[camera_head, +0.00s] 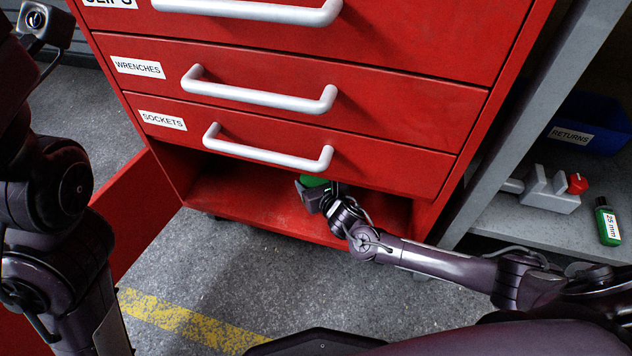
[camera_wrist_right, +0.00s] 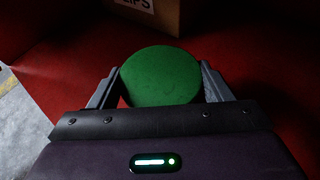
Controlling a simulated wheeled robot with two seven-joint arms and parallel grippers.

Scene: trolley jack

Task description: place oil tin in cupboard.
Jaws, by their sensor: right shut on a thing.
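The oil tin shows as a round green top (camera_wrist_right: 161,75) in the right wrist view, between the two fingers of my right gripper (camera_wrist_right: 160,88). In the head view a small green part of the tin (camera_head: 313,181) shows under the bottom drawer. My right gripper (camera_head: 312,192) is shut on the tin, inside the open bottom compartment of the red cupboard (camera_head: 235,194). I cannot tell whether the tin touches the compartment floor. My left arm shows at the left edge of the head view, but its fingers are not clearly visible.
Drawers with silver handles, labelled Wrenches and Sockets (camera_head: 163,120), are shut above the compartment. A red door (camera_head: 135,215) stands open at left. A box (camera_wrist_right: 150,14) is deeper inside. The grey shelf at right holds a blue Returns bin (camera_head: 590,125) and a green bottle (camera_head: 607,222).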

